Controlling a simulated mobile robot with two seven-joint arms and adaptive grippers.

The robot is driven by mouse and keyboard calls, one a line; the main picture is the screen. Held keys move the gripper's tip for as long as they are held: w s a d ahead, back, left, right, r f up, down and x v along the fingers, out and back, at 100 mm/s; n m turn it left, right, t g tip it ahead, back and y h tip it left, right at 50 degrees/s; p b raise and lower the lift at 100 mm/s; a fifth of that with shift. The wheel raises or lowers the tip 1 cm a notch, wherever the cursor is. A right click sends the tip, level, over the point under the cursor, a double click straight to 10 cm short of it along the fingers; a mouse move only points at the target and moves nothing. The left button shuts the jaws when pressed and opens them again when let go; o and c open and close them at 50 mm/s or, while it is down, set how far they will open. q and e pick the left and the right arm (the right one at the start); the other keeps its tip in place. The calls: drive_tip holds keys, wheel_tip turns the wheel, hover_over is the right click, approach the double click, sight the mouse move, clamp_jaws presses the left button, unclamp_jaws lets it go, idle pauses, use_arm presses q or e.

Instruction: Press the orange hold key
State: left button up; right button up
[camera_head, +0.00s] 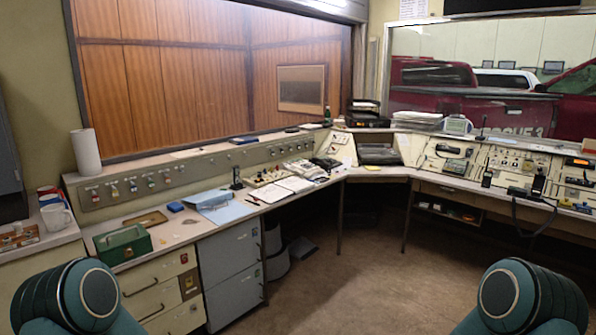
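I cannot pick out the orange hold key with certainty. A long grey panel (225,163) along the left console carries a row of small labelled switches, some red or green, too small to tell apart. A beige key unit (270,176) with small coloured keys lies on the left desk beside a black microphone (237,178). More control panels (505,163) with buttons stand on the right console, with a small orange patch (578,162) at the far right. Neither gripper shows; only teal parts of my arms appear at the bottom left and bottom right.
A green metal box (123,245), blue folder (208,198) and open papers (290,185) lie on the left desk. Grey cabinet doors (230,262) front the desk. The brown floor (350,280) ahead is clear. A coiled cord (535,222) hangs at right.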

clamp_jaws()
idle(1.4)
